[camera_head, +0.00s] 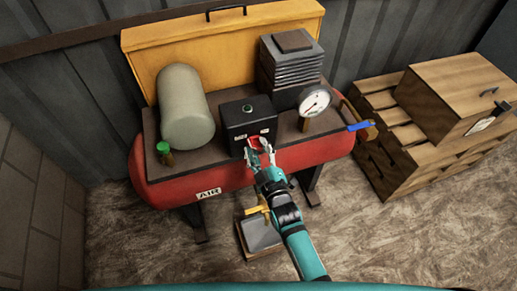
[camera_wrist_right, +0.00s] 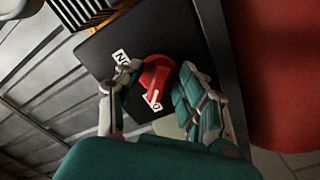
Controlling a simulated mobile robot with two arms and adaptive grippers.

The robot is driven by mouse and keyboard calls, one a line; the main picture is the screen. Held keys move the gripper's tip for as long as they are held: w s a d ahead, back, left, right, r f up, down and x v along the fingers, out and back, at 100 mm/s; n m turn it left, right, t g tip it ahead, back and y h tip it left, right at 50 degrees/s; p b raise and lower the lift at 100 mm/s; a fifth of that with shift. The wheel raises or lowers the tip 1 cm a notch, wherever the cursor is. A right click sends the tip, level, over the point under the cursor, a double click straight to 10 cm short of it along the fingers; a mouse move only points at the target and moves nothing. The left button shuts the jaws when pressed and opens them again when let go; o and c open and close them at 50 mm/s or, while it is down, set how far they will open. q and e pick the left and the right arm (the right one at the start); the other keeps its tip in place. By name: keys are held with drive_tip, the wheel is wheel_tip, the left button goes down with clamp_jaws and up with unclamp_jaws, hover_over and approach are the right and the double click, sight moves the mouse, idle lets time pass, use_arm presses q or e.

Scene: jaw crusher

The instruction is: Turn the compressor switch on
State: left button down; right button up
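The compressor switch is a red knob (camera_head: 257,142) on the front of a black box (camera_head: 243,112) on the compressor. In the right wrist view the red knob (camera_wrist_right: 156,75) sits on the dark panel between two white labels, whose lettering I cannot read fully. My right gripper (camera_head: 261,155) is at the knob, one finger on each side. My left gripper is not in view.
The red compressor tank (camera_head: 320,152) carries a grey cylinder (camera_head: 184,108), a green-capped valve (camera_head: 163,148), a finned block (camera_head: 291,65), a gauge (camera_head: 315,102) and a blue-handled valve (camera_head: 359,126). A wooden crate (camera_head: 455,88) stands right. A small box (camera_head: 259,234) lies on the floor below.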

drive_tip(key=shift+c, duration=0.3)
clamp_jaws()
